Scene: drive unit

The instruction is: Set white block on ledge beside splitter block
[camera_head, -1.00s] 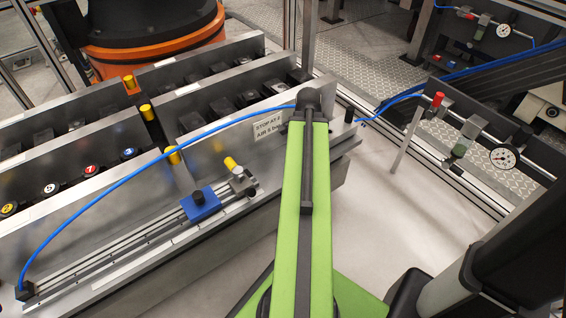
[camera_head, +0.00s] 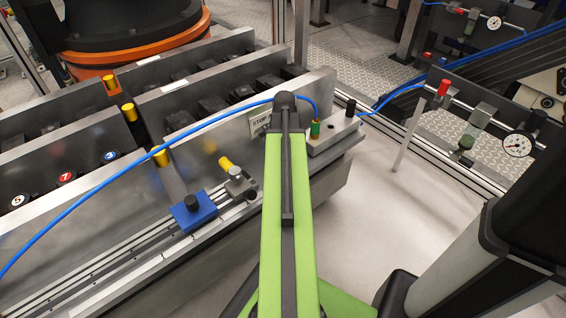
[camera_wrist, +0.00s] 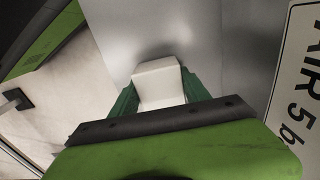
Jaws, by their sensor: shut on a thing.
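In the wrist view, my gripper (camera_wrist: 160,94) has its green fingers on both sides of a white block (camera_wrist: 158,72) and is shut on it. The block is in front of a plain grey metal surface, with a dark shadow just beyond it. I cannot tell whether it touches that surface. In the head view, my green arm hides the gripper and the white block. To the right of the arm, a pale block (camera_head: 340,134) with a green fitting and a black knob sits on the metal ledge (camera_head: 322,154); it appears to be the splitter block.
A blue hose (camera_head: 88,191) arches over the metal rails to the green fitting. A blue clamp block (camera_head: 194,212) sits on the lower rail. A white label (camera_wrist: 302,80) is close on the right in the wrist view. A pressure gauge (camera_head: 517,145) stands at right.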

